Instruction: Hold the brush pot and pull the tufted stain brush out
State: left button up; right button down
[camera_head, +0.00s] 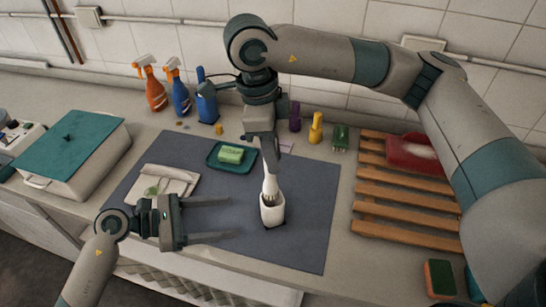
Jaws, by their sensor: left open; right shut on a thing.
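The white brush pot (272,213) stands upright on the dark grey mat, right of the middle. My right gripper (271,168) comes down from above and is shut on the brush's upper part. My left gripper (231,218) is open and empty, its two fingers pointing right toward the pot with a gap before it.
A green soap (231,155) on a teal dish (217,167) and a folded cloth (163,186) lie on the mat (310,185). Spray bottles (154,92) stand behind. A wooden rack (405,209) is at right, and a teal-lidded box (65,140) at left. The mat right of the pot is clear.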

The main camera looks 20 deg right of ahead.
pick_arm(q)
jog(key=shift+r, duration=0.1)
pick_arm(e)
jog(key=shift+r, duration=0.8)
